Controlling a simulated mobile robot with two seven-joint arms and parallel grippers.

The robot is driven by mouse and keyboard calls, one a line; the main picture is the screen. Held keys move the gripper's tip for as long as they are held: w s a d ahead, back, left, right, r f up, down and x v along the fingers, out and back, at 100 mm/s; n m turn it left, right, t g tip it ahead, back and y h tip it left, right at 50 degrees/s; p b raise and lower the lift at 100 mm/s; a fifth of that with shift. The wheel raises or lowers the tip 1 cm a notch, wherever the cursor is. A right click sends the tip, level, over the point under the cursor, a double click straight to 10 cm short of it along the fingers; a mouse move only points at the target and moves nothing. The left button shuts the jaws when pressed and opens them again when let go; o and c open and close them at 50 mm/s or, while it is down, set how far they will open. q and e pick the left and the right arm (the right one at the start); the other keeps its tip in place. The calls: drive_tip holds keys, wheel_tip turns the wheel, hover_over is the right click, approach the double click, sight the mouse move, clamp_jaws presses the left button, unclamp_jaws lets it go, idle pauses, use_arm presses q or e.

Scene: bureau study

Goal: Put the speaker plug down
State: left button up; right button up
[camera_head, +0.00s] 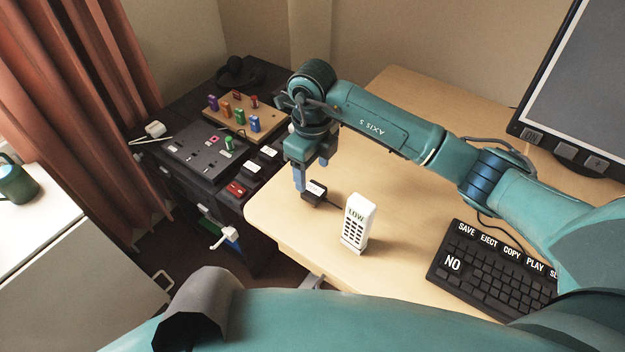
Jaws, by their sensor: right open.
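A black plug (313,193) with a white label sits on the desk near its left edge; a dark cord runs from it to the right. The label is too small to read, so I cannot confirm that it is the speaker plug. My right gripper (311,177) points down just above and behind the plug, with its blue fingers apart. The plug appears to rest on the desk below the fingertips; I cannot tell whether a finger touches it. My left gripper is not in view.
A white handset marked LOW (356,224) stands close right of the plug. A black keyboard (490,270) and a monitor (580,90) are further right. Left of the desk, a dark cabinet holds a socket panel (205,150), a wooden block with coloured plugs (235,117) and several loose plugs.

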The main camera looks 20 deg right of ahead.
sight(313, 188)
wheel_tip(313, 188, up, 6)
drive_tip(key=shift+r, duration=0.25)
idle(0.5)
